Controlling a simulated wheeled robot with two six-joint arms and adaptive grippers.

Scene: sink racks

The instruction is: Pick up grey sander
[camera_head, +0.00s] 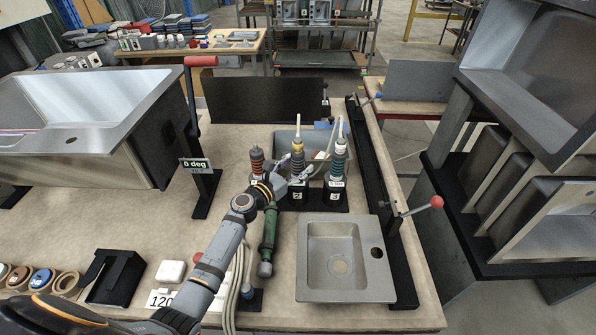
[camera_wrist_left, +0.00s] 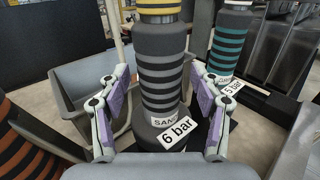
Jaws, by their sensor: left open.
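The grey sander (camera_head: 297,160), with grey and dark bands and a yellow top, stands upright as the middle one of three tools in a black holder (camera_head: 312,205). In the left wrist view its banded body (camera_wrist_left: 162,70) fills the centre, with labels reading "SAN…" and "6 bar" low on it. My left gripper (camera_wrist_left: 160,98) is open, with one finger on each side of the body and visible gaps to it. In the head view this gripper (camera_head: 287,181) is at the holder's front left. My right gripper is not in view.
An orange-banded tool (camera_head: 257,162) stands left of the sander and a teal-banded one (camera_head: 338,160) right. A green cylindrical tool (camera_head: 268,240) lies below my left wrist. A small steel sink (camera_head: 312,285) lies in front of the holder. A grey bin (camera_head: 283,138) stands behind.

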